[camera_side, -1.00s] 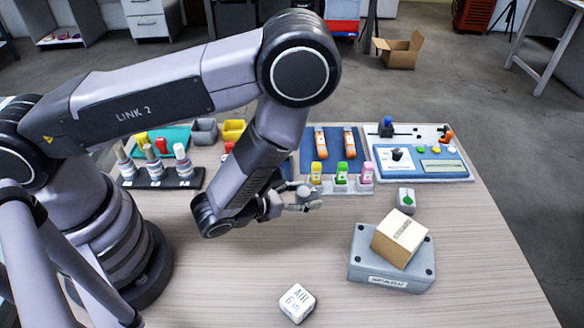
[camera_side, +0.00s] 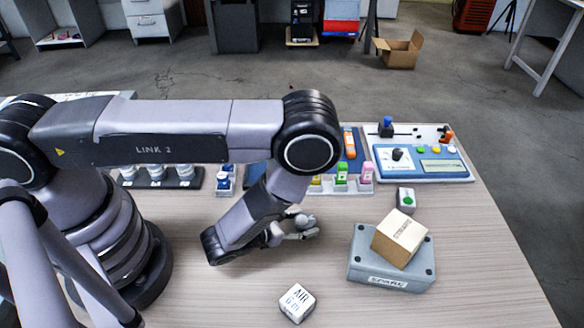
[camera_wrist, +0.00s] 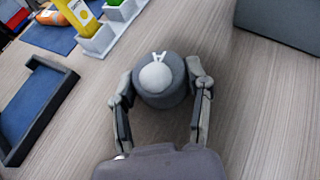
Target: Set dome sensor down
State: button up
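The dome sensor (camera_wrist: 174,95) is a grey cylinder with a pale dome on top. In the wrist view it sits between both fingers of my gripper (camera_wrist: 160,72), which press on its sides. In the side view my gripper (camera_side: 300,232) and the dome sensor (camera_side: 303,220) are low over the middle of the table, partly behind my forearm. The sensor looks upright. Its underside is hidden, so I cannot tell whether it touches the table.
A dark-framed blue tray (camera_wrist: 42,100) lies left in the wrist view. A grey box (camera_side: 368,272) bearing a cardboard carton (camera_side: 399,238) stands right. A white AIR block (camera_side: 297,302) lies in front. Bare wood lies around the sensor.

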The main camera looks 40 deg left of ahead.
jog(key=o, duration=0.5)
jog(key=shift+c, duration=0.2)
jog(key=shift+r, duration=0.1)
